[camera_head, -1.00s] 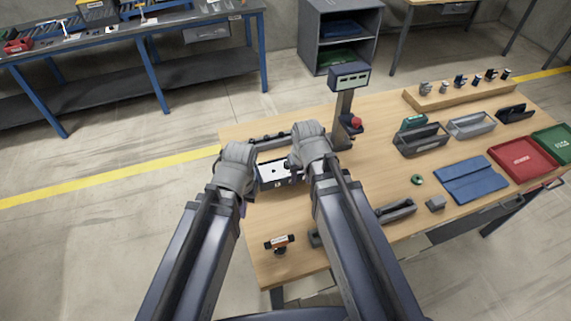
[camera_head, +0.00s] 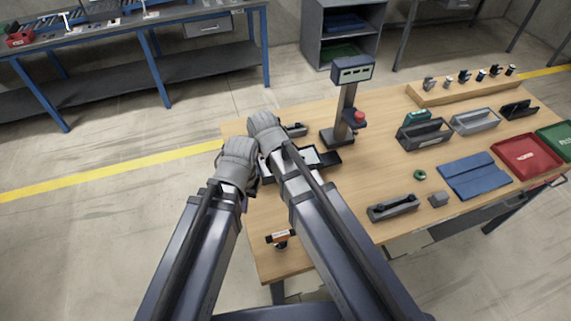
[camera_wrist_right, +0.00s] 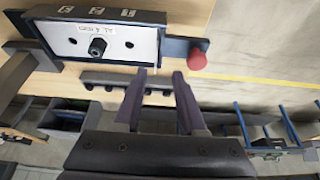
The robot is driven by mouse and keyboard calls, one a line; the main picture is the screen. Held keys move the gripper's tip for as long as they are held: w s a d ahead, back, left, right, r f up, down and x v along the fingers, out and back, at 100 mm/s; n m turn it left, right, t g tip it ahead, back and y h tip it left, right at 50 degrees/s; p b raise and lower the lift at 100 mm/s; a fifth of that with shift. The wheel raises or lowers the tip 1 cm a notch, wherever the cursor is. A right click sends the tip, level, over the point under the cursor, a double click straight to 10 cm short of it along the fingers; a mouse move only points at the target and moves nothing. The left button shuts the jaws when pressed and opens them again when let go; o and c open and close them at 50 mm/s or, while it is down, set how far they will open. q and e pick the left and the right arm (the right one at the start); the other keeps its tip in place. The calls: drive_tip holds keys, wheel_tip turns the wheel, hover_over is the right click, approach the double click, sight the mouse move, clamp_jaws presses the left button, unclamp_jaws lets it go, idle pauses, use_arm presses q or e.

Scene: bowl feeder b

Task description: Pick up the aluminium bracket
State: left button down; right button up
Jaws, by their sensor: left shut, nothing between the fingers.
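I cannot pick out the aluminium bracket with certainty. A dark-framed unit with a pale plate (camera_head: 307,156) lies on the table, partly hidden by my right arm. In the right wrist view the plate (camera_wrist_right: 70,42) has a dark central post, small holes and a label. My left gripper (camera_head: 236,165) is at the table's left edge, shut and empty, its fingertips hidden. My right gripper (camera_head: 267,130) is just beyond it, over the table's far left part. In the right wrist view its fingers (camera_wrist_right: 159,75) are apart with nothing between them.
A post with a display box (camera_head: 353,71) stands behind the unit. A dark bar with several knobs (camera_wrist_right: 125,82) lies near my right fingers.

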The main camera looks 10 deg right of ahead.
sight(261, 164)
use_arm(q)
drive_tip(key=shift+f+b, duration=2.85)
drive_tip(key=shift+f, duration=0.4)
use_arm(e)
drive_tip(key=shift+s+d+x, duration=0.1)
drive_tip(key=shift+d+x, duration=0.05)
drive_tip(key=shift+x, duration=0.95)
drive_tip(key=shift+s+d+x, duration=0.1)
drive_tip(key=shift+x, duration=1)
drive_tip(key=shift+s+d+x, duration=0.1)
drive_tip(key=shift+d+x, duration=0.05)
drive_tip(key=shift+x, duration=0.95)
use_arm(q)
drive_tip(key=shift+r, duration=0.1)
use_arm(e)
drive_tip(key=shift+f, duration=0.1)
clamp_jaws()
